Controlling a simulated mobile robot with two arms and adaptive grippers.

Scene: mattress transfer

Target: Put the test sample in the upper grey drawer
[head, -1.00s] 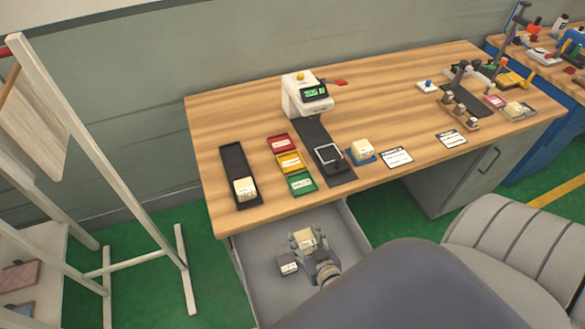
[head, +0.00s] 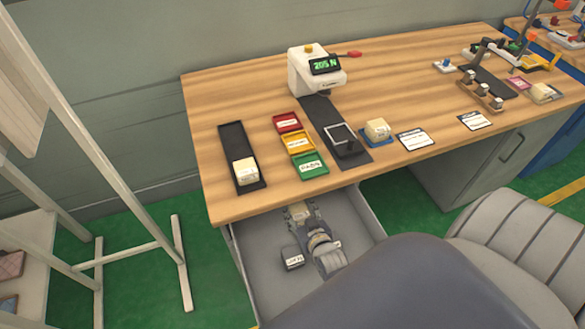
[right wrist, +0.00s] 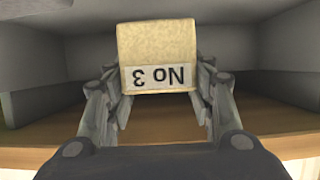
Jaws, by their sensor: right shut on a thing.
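The test sample is a cream foam block labelled "No 3" (right wrist: 157,58). My right gripper (head: 297,213) is shut on it, with one finger on each side in the right wrist view. In the head view the gripper is inside the open grey drawer (head: 352,222), near the desk's front edge, and the sample is mostly hidden there. In the right wrist view, grey drawer walls stand to both sides and the sample is upside down in the picture. I cannot tell if it touches the drawer floor. My left gripper is not in view.
A small dark box with a white label (head: 292,257) shows in the drawer beside my wrist. The wooden desk (head: 240,100) above holds a tester (head: 317,72), coloured trays (head: 310,166) and other cream blocks (head: 377,129).

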